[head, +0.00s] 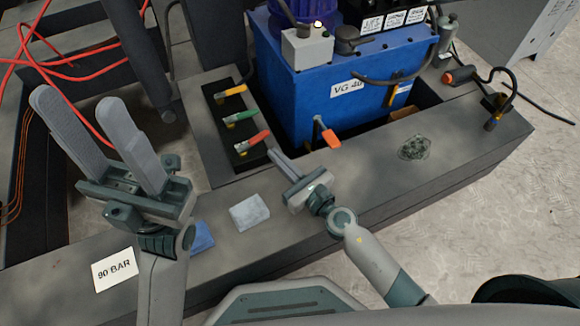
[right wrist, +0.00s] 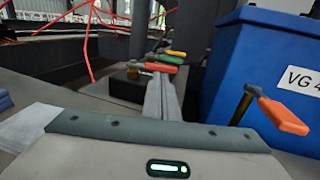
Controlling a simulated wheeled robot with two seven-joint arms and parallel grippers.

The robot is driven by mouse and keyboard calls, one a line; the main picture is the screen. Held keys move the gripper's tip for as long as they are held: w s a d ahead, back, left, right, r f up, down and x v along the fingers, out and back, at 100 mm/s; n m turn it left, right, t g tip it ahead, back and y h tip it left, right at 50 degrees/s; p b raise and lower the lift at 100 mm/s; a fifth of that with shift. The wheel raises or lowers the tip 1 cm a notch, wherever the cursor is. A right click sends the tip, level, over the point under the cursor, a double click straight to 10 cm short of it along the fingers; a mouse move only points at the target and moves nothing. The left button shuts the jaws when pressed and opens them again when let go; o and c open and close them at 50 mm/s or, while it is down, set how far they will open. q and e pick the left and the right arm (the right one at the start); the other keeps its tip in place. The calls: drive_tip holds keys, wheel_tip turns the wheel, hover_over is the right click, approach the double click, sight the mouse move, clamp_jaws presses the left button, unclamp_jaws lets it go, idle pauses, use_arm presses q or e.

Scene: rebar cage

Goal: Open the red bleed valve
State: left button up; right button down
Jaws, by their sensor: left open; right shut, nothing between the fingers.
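The red-handled lever (head: 252,141) is the nearest of three on a black valve block (head: 216,100); green (head: 240,117) and yellow (head: 230,90) levers sit behind it. The red lever points right and slightly back in the head view. My right gripper (head: 273,153) is shut and empty, its fingertips just right of the red lever's end. The right wrist view shows the red lever (right wrist: 158,67) at the tips of the shut fingers (right wrist: 165,103); I cannot tell whether they touch. My left gripper (head: 78,98) is open and empty, raised at the left.
A blue tank (head: 300,100) stands behind, with an orange-handled lever (head: 327,134) on its front, close to my right gripper. A pale cloth (head: 249,212), a blue cloth (head: 202,238) and a 90 BAR card (head: 115,269) lie on the grey beam. Red hoses hang at the upper left.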

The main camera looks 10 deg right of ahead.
sight(261, 140)
drive_tip(key=x, duration=0.3)
drive_tip(key=shift+w+a, duration=0.1)
drive_tip(key=shift+w, duration=0.1)
drive_tip(key=shift+w+a, duration=0.25)
drive_tip(key=shift+w, duration=0.1)
drive_tip(key=shift+w+y, duration=0.1)
drive_tip(key=shift+y, duration=0.2)
